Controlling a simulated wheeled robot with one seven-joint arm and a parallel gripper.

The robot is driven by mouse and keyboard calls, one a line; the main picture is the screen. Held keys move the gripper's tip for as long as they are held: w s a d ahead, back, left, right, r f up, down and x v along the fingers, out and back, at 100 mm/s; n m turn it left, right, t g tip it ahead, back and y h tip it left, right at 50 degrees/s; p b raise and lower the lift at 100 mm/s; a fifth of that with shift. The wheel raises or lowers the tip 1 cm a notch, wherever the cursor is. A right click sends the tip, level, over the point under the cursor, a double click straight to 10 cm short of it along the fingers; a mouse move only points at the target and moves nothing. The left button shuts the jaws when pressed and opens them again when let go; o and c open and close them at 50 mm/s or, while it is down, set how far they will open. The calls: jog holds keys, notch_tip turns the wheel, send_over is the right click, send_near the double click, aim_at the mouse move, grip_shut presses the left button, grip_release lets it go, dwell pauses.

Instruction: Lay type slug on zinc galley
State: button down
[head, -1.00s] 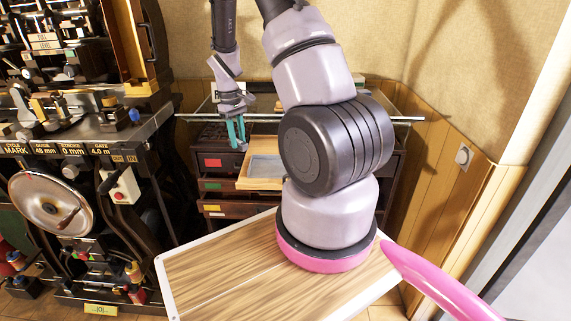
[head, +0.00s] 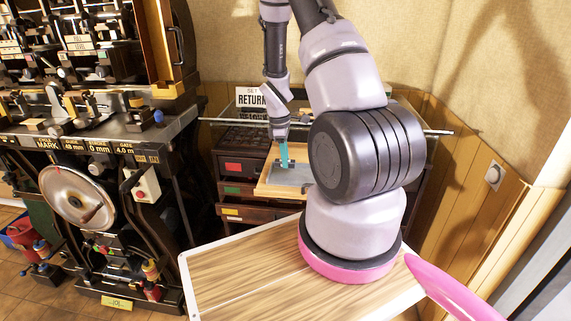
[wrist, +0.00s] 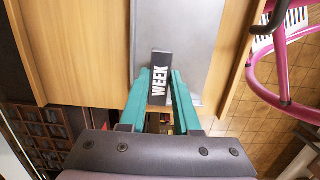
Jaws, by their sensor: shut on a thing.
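The type slug (wrist: 160,77) is a dark block with "WEEK" in white letters. My gripper (wrist: 160,72) is shut on it, with a teal finger on either side. The zinc galley (wrist: 178,28) is a flat grey plate, and the slug overlaps its near end in the wrist view. I cannot tell whether the slug touches the galley or is just above it. In the head view my gripper (head: 284,163) points down over the galley (head: 293,176). The slug is too small to make out there.
The galley lies on a light wooden board (wrist: 75,45) at a dark cabinet with drawers (head: 243,191). A "RETURN" sign (head: 250,99) stands behind, and a metal rail (head: 225,121) crosses nearby. The black press machine (head: 120,190) stands at the left.

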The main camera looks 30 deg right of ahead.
jog(key=shift+f, duration=1)
jog(key=shift+f, duration=0.15)
jog(key=c, duration=0.6)
grip_release()
